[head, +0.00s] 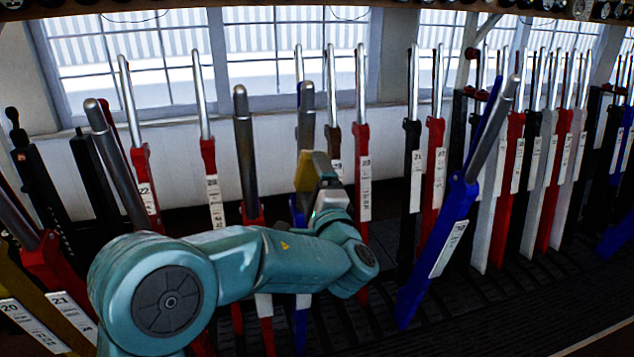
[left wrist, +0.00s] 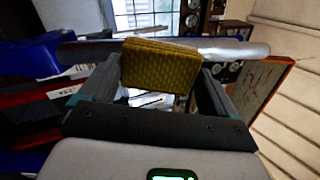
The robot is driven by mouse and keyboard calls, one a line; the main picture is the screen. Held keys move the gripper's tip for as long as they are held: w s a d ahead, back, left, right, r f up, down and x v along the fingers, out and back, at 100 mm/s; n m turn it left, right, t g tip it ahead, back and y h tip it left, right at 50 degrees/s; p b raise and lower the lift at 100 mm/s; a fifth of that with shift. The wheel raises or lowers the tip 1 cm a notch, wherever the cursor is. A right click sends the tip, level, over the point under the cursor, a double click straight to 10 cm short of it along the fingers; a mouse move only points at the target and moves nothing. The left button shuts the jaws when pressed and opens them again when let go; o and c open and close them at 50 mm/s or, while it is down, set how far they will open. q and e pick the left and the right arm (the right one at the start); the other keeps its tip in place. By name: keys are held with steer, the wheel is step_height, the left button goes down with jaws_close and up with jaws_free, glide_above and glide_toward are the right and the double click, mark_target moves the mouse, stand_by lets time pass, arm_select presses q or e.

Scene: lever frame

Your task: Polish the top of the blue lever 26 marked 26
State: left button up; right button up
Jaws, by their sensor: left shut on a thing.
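My left gripper (head: 318,185) is shut on a yellow cloth pad (head: 304,171), which also shows in the left wrist view (left wrist: 160,66). A blue lever (head: 297,212) with a bare metal top (head: 306,118) stands at the pad, partly hidden by my gripper and arm. In the left wrist view a metal handle (left wrist: 88,50) with a blue base (left wrist: 30,58) runs across just behind the pad; I cannot tell whether they touch. Another blue lever (head: 440,235) leans forward to the right. I cannot read the number 26 on either one. My right gripper is not in view.
Red levers (head: 362,155) and a dark-topped lever (head: 246,150) stand close on either side of my gripper. More levers crowd the right. Bright windows (head: 265,60) are behind. Slotted dark floor plates (head: 480,310) lie in front.

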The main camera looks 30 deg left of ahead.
arm_select(q)
steer(key=shift+x, duration=0.95)
stand_by(0.6)
